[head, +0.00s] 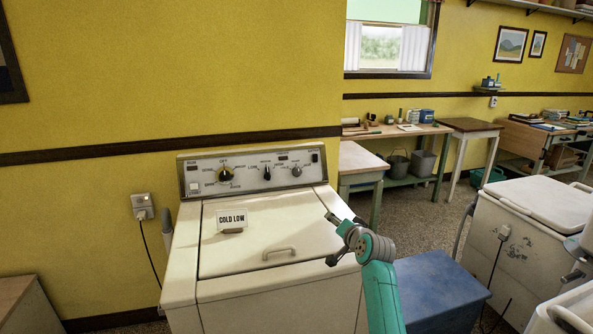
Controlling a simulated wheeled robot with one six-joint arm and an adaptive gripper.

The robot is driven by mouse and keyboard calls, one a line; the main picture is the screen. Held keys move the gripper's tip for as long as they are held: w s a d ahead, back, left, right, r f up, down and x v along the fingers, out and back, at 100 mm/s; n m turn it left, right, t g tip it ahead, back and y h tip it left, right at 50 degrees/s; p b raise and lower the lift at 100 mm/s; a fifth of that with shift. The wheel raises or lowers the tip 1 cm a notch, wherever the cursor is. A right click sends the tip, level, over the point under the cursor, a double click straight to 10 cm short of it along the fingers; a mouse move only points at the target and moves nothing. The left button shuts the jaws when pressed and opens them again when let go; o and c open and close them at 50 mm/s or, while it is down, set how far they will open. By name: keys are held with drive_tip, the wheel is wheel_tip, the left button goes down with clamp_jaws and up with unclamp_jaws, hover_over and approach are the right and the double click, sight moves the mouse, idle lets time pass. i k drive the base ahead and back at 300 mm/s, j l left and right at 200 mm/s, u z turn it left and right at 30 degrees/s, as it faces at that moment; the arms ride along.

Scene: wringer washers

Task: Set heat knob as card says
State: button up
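A white card (232,219) reading "COLD LOW" stands on the lid of the white washer (320,285). The washer's grey control panel (250,170) is at the back, with a large dial (225,174) at left, a dark pointer knob (267,173) in the middle and a round knob (297,171) at right. My gripper (336,240) is over the lid's right side, apart from the knobs. Its finger opening is unclear.
A lid handle (279,253) is at the front of the lid. A blue box (440,290) stands right of the washer, and another white machine (515,240) is farther right. A wall outlet (142,203) with a cord is at left. Workbenches line the back wall.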

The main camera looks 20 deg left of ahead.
sight(296, 172)
drive_tip(key=i+j, duration=1.15)
drive_tip(key=i, duration=0.1)
